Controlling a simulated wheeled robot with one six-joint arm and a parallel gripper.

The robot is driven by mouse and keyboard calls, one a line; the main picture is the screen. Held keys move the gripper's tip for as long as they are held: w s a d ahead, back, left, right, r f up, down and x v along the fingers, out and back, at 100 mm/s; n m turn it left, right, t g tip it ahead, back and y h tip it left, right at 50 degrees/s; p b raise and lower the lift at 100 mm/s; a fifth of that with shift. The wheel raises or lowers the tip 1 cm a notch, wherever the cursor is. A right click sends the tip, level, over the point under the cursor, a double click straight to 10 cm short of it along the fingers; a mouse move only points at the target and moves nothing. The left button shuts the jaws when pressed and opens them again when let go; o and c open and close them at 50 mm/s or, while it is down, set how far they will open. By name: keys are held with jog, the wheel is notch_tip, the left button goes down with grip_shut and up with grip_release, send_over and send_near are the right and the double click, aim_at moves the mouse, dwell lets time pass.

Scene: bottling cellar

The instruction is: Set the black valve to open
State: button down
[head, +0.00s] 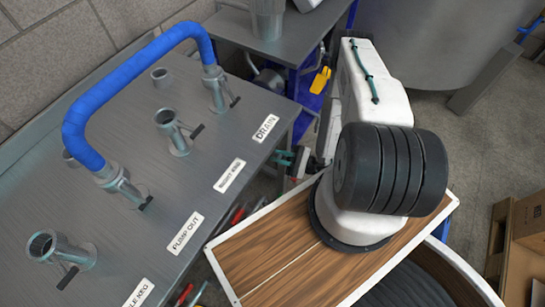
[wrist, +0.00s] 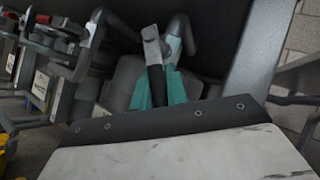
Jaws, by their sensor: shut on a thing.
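The black valve shows in the wrist view as a black lever (wrist: 157,86) joined to a grey metal end (wrist: 152,46). My gripper's two teal fingers (wrist: 157,92) are shut around this lever, one on each side. The black lever cannot be made out there. Whether the valve stands open or closed cannot be told.
A steel panel (head: 130,185) carries pipe stubs, a blue hose (head: 130,80) and labels such as DRAIN (head: 265,128) and PUMP OUT (head: 186,232). Red handles (wrist: 42,19) are at left in the wrist view. A large steel tank (head: 440,45) and a cardboard box (head: 527,225) stand at right.

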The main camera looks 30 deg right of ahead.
jog(key=shift+a, duration=0.1)
dwell(0.3)
jog(key=c, duration=1.4)
grip_release()
